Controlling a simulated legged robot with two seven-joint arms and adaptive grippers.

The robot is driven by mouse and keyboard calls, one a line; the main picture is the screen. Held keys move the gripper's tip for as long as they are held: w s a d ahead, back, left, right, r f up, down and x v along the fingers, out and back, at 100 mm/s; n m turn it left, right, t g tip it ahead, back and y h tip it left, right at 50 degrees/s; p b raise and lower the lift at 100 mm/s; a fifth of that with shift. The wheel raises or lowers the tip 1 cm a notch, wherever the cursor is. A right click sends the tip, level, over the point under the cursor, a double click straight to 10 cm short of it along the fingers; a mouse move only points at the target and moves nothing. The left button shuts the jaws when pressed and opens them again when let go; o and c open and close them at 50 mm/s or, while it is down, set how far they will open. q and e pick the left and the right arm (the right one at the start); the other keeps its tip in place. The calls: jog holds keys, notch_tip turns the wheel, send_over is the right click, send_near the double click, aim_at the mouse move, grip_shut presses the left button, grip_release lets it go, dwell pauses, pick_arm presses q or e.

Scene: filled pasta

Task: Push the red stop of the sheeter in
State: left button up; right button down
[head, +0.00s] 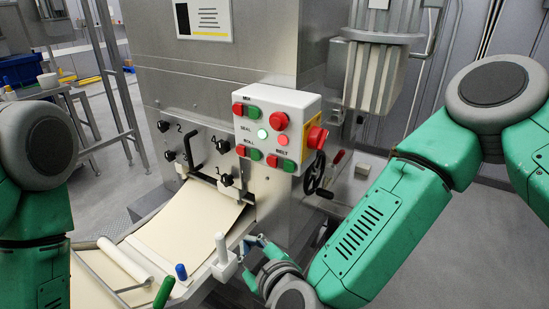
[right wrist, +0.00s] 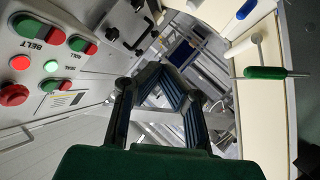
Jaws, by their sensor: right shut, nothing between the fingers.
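The sheeter's white control box (head: 275,130) hangs on the steel housing. It carries a large red mushroom button (head: 279,120), a red lamp (head: 282,140) and red-and-green button pairs labelled MIX, ROLL and BELT. The ROLL pair's red button (head: 241,151) is at lower left. A red knob (head: 317,137) sits on the box's yellow side. In the right wrist view the mushroom button (right wrist: 14,95) is at the left edge. My right gripper (head: 257,243) is shut and empty, below the box and apart from it; its fingers show in the right wrist view (right wrist: 163,75). My left gripper is out of view.
A dough sheet (head: 185,225) lies on the belt below the rollers. Black knobs (head: 225,180) and a handwheel (head: 314,173) stick out below the box. A rolling pin (head: 127,260), a blue-handled tool (head: 181,271) and a green handle (head: 165,291) are at lower left.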

aim_at(276, 123)
jog(key=w+r+t+h+p, duration=0.1)
jog(key=w+r+t, duration=0.1)
jog(key=r, duration=0.7)
jog(key=w+a+r+t+h+p, duration=0.1)
jog(key=w+r+t, duration=0.1)
jog(key=r, duration=0.7)
jog(key=shift+w+n+h, duration=0.3)
jog(key=shift+w+h, duration=0.1)
jog(key=shift+w, duration=0.35)
jog(key=w+d, duration=0.5)
jog(key=w, duration=0.2)
jog(key=shift+b, duration=0.4)
jog(key=shift+w+d, duration=0.1)
